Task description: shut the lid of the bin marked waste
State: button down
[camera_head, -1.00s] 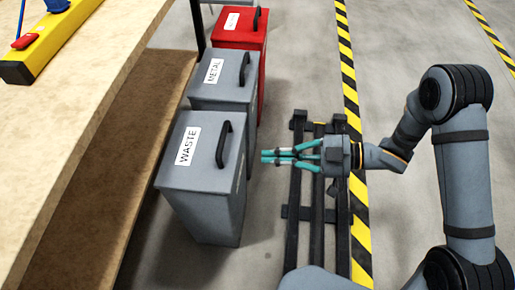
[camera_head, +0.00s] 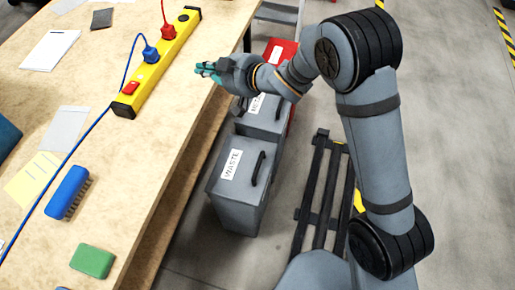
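The grey bin marked WASTE (camera_head: 237,214) stands on the floor beside the table, below the middle of the picture. Its lid (camera_head: 240,187) lies flat on top, with a white label and a black handle (camera_head: 258,168). No gap shows under the lid from here. My gripper (camera_head: 203,69) has teal fingers and points left, over or beside the table's right edge. It is well above and beyond the waste bin in the picture, not touching it. The fingers are too small to tell whether they are open or shut.
A grey bin (camera_head: 270,125) and a red bin (camera_head: 291,46) stand behind the waste bin, partly covered by my arm. The table (camera_head: 185,125) holds a yellow power strip (camera_head: 158,60), a blue brush (camera_head: 68,192) and a green block (camera_head: 92,261). Floor rails run right of the bins.

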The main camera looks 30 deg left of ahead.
jog(key=w+d+f+m+t+h, duration=0.2)
jog(key=w+d+m+t, duration=0.15)
jog(key=w, duration=0.35)
jog(key=m+g+h+b, duration=0.2)
jog(key=m+g+h, duration=0.3)
jog(key=m+h, duration=0.6)
send_over(263, 172)
jog(key=shift+m+y, duration=0.4)
jog(key=shift+m, duration=0.05)
jog(key=f, duration=2.5)
jog(key=shift+a+f, duration=0.25)
jog(key=f+b, duration=0.1)
jog(key=d+f+b, duration=0.1)
jog(key=shift+w+f+b, duration=0.1)
jog(key=shift+w+b, duration=0.05)
jog(key=shift+b, duration=0.25)
